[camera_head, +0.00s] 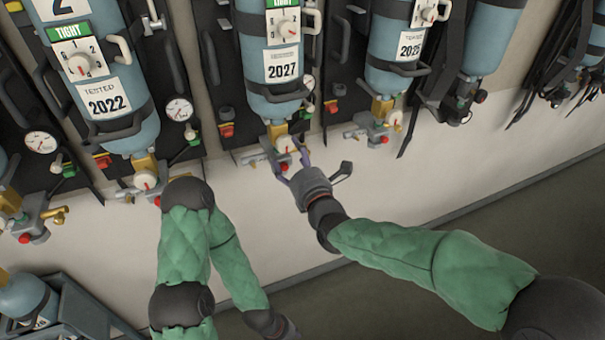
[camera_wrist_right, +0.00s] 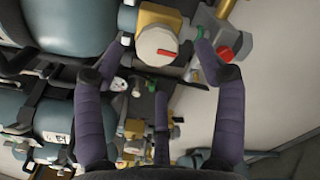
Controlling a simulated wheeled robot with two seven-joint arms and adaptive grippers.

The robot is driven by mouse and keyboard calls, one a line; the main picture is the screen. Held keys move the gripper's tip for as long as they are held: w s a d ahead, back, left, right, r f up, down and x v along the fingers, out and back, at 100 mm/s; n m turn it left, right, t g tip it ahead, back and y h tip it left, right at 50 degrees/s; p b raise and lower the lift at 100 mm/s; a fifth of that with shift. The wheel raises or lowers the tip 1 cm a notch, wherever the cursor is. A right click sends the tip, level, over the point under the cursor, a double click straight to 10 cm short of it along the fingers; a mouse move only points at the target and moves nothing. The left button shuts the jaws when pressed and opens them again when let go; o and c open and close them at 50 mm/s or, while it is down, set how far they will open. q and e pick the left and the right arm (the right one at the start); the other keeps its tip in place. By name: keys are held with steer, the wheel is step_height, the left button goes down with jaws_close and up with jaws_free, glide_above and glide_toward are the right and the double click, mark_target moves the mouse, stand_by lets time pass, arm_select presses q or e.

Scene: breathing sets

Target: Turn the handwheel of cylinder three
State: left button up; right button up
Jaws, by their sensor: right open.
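The cylinder tagged 2027 (camera_head: 283,90) hangs one place right of the cylinder marked 2 (camera_head: 104,90); its own number is out of view. Its white handwheel (camera_head: 286,144) sits on a brass valve at its lower end. My right gripper (camera_head: 290,158) is open at this handwheel. In the right wrist view, the handwheel (camera_wrist_right: 157,45) lies between two spread purple fingertips; whether they touch it I cannot tell. The third finger is below it. My left arm hangs at lower left; its gripper (camera_head: 287,329) only just shows at the bottom edge, fingers hidden.
A red knob (camera_wrist_right: 222,54) sits right beside one fingertip in the right wrist view. Another cylinder (camera_head: 402,45) with its valve hangs to the right. Gauges and hoses line the rack. A crate (camera_head: 75,312) with a cylinder stands at lower left. The floor at lower right is clear.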

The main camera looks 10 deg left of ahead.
steer(key=v, duration=0.6)
steer(key=shift+s, duration=0.15)
steer(key=shift+d+f, duration=0.15)
steer(key=d+f+m+g+h+b, duration=0.15)
steer(key=d+f+m, duration=0.35)
steer(key=f, duration=0.6)
steer(key=d+f+m+g+h, duration=0.25)
steer(key=f+m, duration=0.45)
steer(key=f, duration=0.4)
steer(key=d+f+m+g+h+b, duration=0.1)
steer(key=d+f+m+g, duration=0.35)
steer(key=f, duration=0.65)
steer(key=s+d+f+m+g+b, duration=0.1)
steer(key=s+d+f+m+g, duration=0.2)
steer(key=s+f+m, duration=0.7)
steer(key=s+d+f+m+g+h+b, duration=0.1)
steer(key=s+d+f+m+g, duration=0.2)
steer(key=s+f+m, duration=0.7)
steer(key=shift+s+d+f+b, duration=0.35)
steer(key=shift+s+d+f, duration=0.35)
steer(key=shift+d, duration=0.55)
steer(key=shift+w, duration=0.1)
